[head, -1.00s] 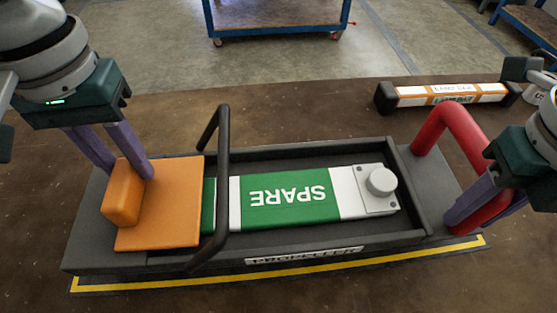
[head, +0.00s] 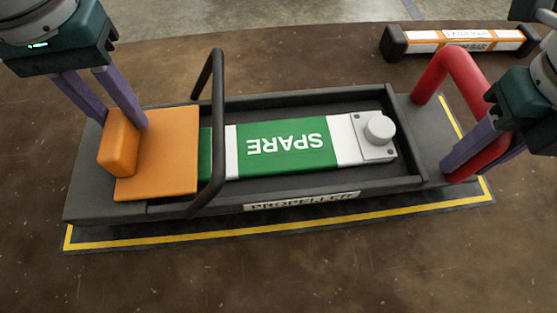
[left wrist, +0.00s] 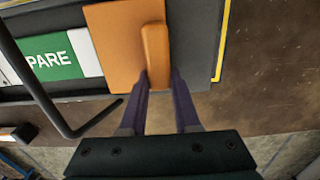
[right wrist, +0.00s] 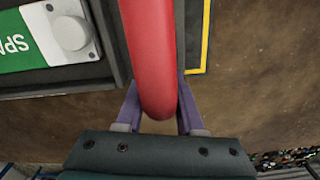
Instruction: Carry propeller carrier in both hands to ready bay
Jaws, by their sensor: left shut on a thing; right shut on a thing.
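The propeller carrier (head: 95,205) is a long dark grey tray labelled PROPELLER, spanning the head view. A green and white SPARE block (head: 290,145) with a round white knob lies in it. My left gripper (head: 124,120) is shut on the upright orange grip (head: 118,150) at the left end; this grip also shows in the left wrist view (left wrist: 156,50). My right gripper (head: 474,160) is shut around the red handle (head: 464,80) at the right end, which also shows in the right wrist view (right wrist: 150,50). No place marked as the ready bay is readable.
A yellow-lined dark mat (head: 300,229) lies on the brown surface (head: 300,280) beneath the carrier. A black bar handle (head: 217,130) arches over the tray. A white and orange bar with black ends (head: 470,40) lies behind at the right. The front is clear.

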